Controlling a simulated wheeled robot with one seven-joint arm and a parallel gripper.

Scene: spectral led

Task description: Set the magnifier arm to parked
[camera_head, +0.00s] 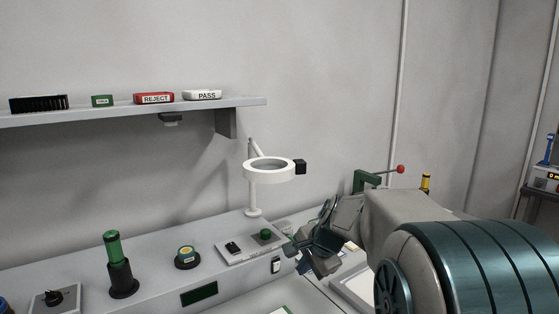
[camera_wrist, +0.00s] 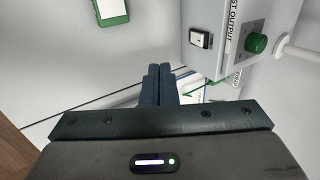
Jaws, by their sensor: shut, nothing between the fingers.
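The magnifier arm (camera_head: 270,169) stands on the bench's raised ledge in the head view. It has a white ring lens on a white post with a round base, and a black block (camera_head: 300,167) on the ring's right side. My gripper (camera_head: 299,258) is to the right of and below the ring, apart from it, near the ledge's front edge. In the wrist view my gripper (camera_wrist: 158,72) has its dark fingers together with nothing between them. A white post end (camera_wrist: 290,47) shows at the wrist view's right edge; I cannot tell for certain that it is the magnifier's.
A panel with a black switch and a green knob (camera_head: 265,233) sits left of my gripper. A green fixture with a red-ball lever (camera_head: 368,180) is behind my arm. A shelf (camera_head: 130,110) hangs above.

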